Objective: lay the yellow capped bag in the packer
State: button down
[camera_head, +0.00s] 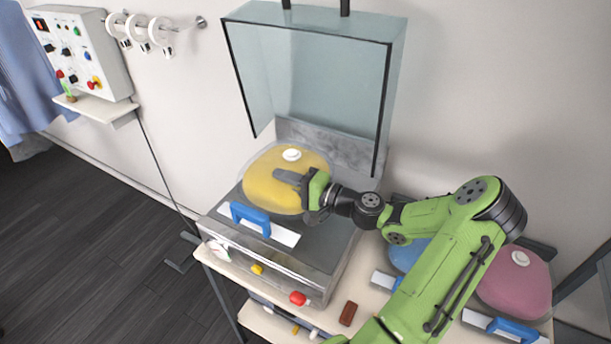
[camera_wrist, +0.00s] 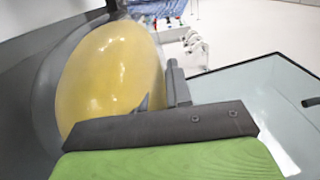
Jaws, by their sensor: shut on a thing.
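The yellow capped bag (camera_head: 262,180) is a rounded, clear-edged bag with a white cap on top. It lies on the grey bed of the packer (camera_head: 330,238), a box-shaped machine with its clear lid (camera_head: 315,85) raised behind. A white strip with a blue handle (camera_head: 250,217) lies along the bag's front edge. My gripper (camera_head: 289,181) reaches in from the right and is shut on the bag's right side; its fingers hide part of the bag. In the wrist view, the yellow bag (camera_wrist: 110,75) fills the left beyond the gripper (camera_wrist: 158,95); the exact grip is hidden.
A pink bag (camera_head: 515,283) and a partly hidden blue bag (camera_head: 406,254) lie on the table to the right. A brown block (camera_head: 348,313) lies by the packer. A control box (camera_head: 80,52) and white rings (camera_head: 140,32) are on the wall at left.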

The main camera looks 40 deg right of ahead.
aim_at(305, 154)
jog(key=w+d, duration=0.1)
jog(key=d, duration=0.2)
jog(key=w+d, duration=0.1)
jog(key=d, duration=0.2)
jog(key=w+d+p, duration=0.1)
jog(key=d, duration=0.2)
jog(key=shift+w+d+r, duration=0.1)
jog(key=shift+w+d, duration=0.1)
jog(key=shift+d, duration=0.05)
notch_tip(305, 154, down, 7)
jog(key=shift+r, duration=0.15)
jog(key=shift+w+d+f, duration=0.1)
jog(key=shift+d+f, duration=0.1)
jog(key=shift+d, duration=0.1)
jog(key=shift+a+f, duration=0.1)
jog(key=c, duration=1.5)
grip_release()
jog(key=shift+f, duration=0.2)
jog(key=o, duration=0.5)
jog(key=shift+c, duration=0.2)
jog(key=shift+r, duration=0.1)
